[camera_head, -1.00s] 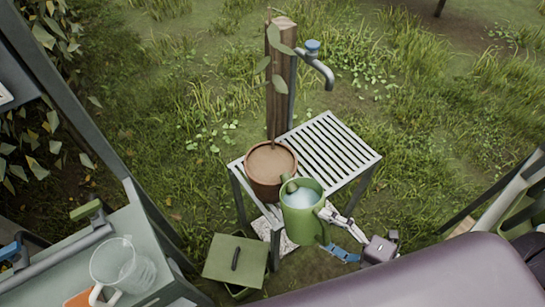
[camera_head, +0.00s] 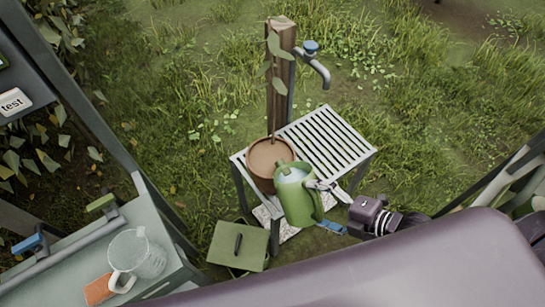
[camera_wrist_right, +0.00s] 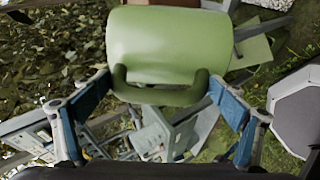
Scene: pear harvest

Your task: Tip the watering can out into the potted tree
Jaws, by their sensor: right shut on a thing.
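The green watering can (camera_head: 298,203) is in the air at the front edge of the slatted stand, tilted left towards the pot. Pale water (camera_head: 292,175) shows in its open top. Its spout is at the rim of the brown pot (camera_head: 262,177); I cannot tell whether they touch, and no stream shows. The potted tree (camera_head: 270,98) is a thin stem with a few leaves in soil. My right gripper (camera_head: 324,188) is shut on the can from the right. In the right wrist view, the can (camera_wrist_right: 165,40) and its handle (camera_wrist_right: 160,94) sit between the fingers.
The slatted stand (camera_head: 330,140) is bare behind the pot. A wooden post with a tap (camera_head: 312,62) rises behind it. A green lidded box (camera_head: 238,246) lies on the ground. A clear jug (camera_head: 138,255) stands on the left bench.

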